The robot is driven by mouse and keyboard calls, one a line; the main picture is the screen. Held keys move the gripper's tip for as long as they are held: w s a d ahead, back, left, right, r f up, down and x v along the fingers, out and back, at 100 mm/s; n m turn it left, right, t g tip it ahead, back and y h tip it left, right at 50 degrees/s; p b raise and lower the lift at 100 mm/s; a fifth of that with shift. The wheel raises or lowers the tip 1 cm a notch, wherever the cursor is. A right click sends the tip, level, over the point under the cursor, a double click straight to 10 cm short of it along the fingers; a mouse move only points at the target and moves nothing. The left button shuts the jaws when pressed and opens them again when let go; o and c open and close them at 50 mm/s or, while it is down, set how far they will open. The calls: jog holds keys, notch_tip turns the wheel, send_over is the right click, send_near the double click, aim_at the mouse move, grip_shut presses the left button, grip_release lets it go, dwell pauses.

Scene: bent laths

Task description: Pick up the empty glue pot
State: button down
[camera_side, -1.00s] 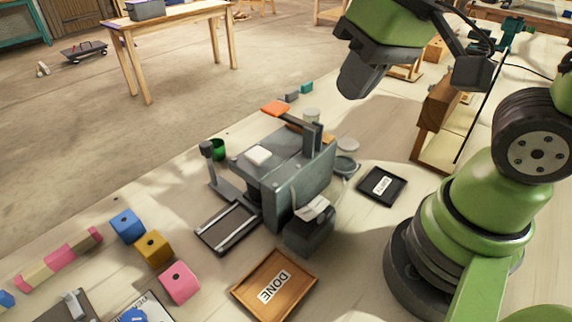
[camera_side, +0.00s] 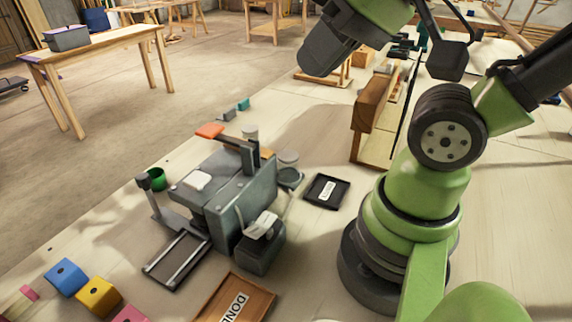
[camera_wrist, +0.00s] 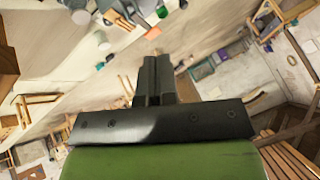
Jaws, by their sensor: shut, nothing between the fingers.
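Several small pots stand around the grey machine, and I cannot tell which one is the empty glue pot. In the side view, a green pot (camera_side: 156,179) stands at the machine's left, a pale lidded one (camera_side: 250,132) behind it, and another pale one (camera_side: 287,159) and a grey-green one (camera_side: 291,178) at its right. My gripper (camera_side: 312,66) is high above the bench, beyond the machine and well apart from the pots. In the wrist view my gripper (camera_wrist: 156,60) has its dark fingers together with nothing between them.
The grey machine (camera_side: 225,200) with an orange-tipped lever (camera_side: 210,131) stands mid-bench. A black labelled tray (camera_side: 326,191) lies to its right and a wooden DONE tray (camera_side: 232,300) in front. A wooden rack (camera_side: 371,110) stands beyond. Blue (camera_side: 66,277) and yellow (camera_side: 98,296) blocks lie front left.

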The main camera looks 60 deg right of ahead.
dwell(0.3)
jog(key=shift+c, duration=2.1)
grip_release()
jog(key=shift+w, duration=0.1)
jog(key=n+g+h, duration=0.2)
jog(key=n+g, duration=0.4)
jog(key=g, duration=0.1)
send_over(287, 154)
jog(key=f, duration=1.8)
jog(key=shift+w+a+f, duration=0.2)
jog(key=shift+a, duration=0.05)
jog(key=f, duration=0.5)
jog(key=shift+s+d, duration=0.1)
jog(key=shift+d, duration=0.1)
jog(key=shift+s+f, duration=0.15)
jog(key=shift+f, duration=2.75)
